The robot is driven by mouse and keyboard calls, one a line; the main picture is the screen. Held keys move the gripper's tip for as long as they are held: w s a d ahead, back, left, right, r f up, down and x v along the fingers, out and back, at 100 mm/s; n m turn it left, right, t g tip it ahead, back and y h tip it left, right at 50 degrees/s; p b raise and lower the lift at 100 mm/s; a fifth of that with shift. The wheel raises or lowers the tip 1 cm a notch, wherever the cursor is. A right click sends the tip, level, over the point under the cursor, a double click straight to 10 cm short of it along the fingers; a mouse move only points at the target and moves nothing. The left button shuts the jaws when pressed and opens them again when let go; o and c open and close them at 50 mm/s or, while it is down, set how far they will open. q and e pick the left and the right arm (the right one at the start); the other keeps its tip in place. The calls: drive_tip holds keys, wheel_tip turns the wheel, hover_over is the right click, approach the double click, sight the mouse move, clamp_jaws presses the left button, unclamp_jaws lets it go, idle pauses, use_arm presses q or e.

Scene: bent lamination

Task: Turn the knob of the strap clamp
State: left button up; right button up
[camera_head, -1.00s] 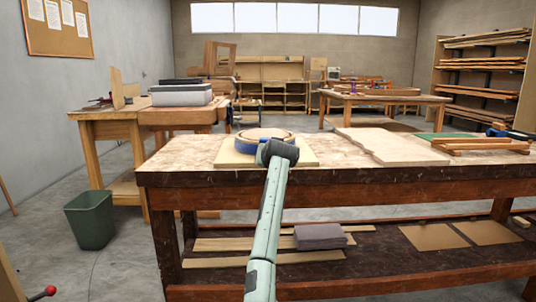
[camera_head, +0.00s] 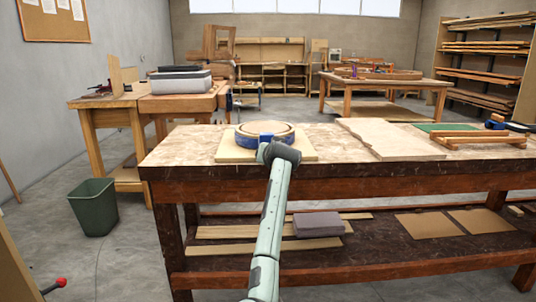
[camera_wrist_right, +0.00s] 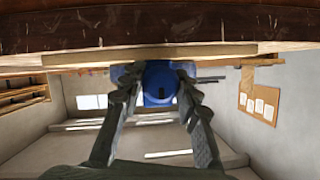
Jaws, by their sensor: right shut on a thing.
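The strap clamp (camera_head: 247,139) has a blue band around a round wooden lamination (camera_head: 266,127), lying on a square light board (camera_head: 229,151) on the workbench. My right arm comes in from the bottom of the head view, its wrist in front of the clamp. The right gripper's fingers are hidden there. In the right wrist view the blue knob (camera_wrist_right: 158,85) sits between the two fingertips of my right gripper (camera_wrist_right: 157,78), and the fingers are shut on it. The picture there is upside down, with the board (camera_wrist_right: 90,57) above the knob. My left gripper is not in view.
The workbench (camera_head: 190,146) has bare room left of the board. A pale wooden sheet (camera_head: 388,139) and wooden bars (camera_head: 480,138) lie to the right. Wood strips and a grey block (camera_head: 317,225) lie on the lower shelf. A green bin (camera_head: 94,207) stands at left.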

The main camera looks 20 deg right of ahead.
idle(0.4)
drive_tip(key=o, duration=1.2)
drive_tip(key=shift+c, duration=0.2)
